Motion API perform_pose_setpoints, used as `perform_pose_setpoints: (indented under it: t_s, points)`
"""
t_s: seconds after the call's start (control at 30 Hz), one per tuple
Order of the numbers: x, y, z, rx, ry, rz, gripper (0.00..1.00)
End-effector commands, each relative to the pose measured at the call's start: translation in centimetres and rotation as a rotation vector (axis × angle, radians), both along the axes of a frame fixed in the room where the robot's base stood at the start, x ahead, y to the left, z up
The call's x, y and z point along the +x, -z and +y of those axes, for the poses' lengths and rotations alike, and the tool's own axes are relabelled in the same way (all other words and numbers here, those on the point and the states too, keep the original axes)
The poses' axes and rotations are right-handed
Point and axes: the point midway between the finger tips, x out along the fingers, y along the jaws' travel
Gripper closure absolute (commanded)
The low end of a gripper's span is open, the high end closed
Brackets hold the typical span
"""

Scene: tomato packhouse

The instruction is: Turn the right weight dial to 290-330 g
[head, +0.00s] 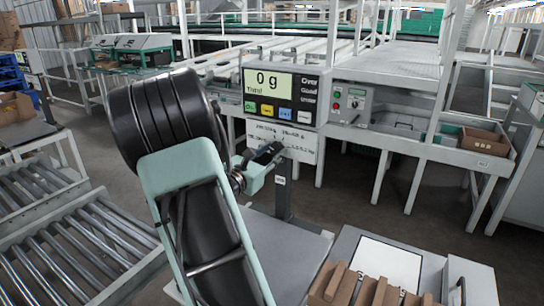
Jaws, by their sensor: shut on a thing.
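The scale display (281,95) reads 0 g and stands on a post left of the centre of the head view. Under it is a white dial panel (303,146) with small print that I cannot read. My gripper (272,153) reaches up to this panel from the left and is shut at its face. The dial between its dark fingers is hidden, so its setting and pointer cannot be seen. From this view I cannot tell for certain which dial the fingers hold.
A grey control box (351,103) with buttons is right of the display. A carton with brown dividers (375,292) is at the bottom right, by a white sheet (390,262). Roller conveyors (75,245) run at the left. A brown box (482,140) sits in a right-hand trough.

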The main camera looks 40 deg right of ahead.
Motion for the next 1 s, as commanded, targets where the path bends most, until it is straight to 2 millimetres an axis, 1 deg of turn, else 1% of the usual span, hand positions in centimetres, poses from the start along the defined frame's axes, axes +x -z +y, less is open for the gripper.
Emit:
perform_pose_setpoints:
  t_s: [0.03,0.1,0.6,0.8,1.0]
  points:
    - [0.0,0.44,0.01,0.008,0.0,-0.031,0.93]
    - [-0.01,0.55,0.01,0.022,0.0,-0.081,0.93]
    - [-0.09,0.76,-0.01,0.144,0.0,-0.499,0.93]
    - [-0.11,0.58,-0.01,0.18,0.0,-0.623,0.93]
    - [-0.09,0.35,0.0,0.203,0.0,-0.702,0.93]
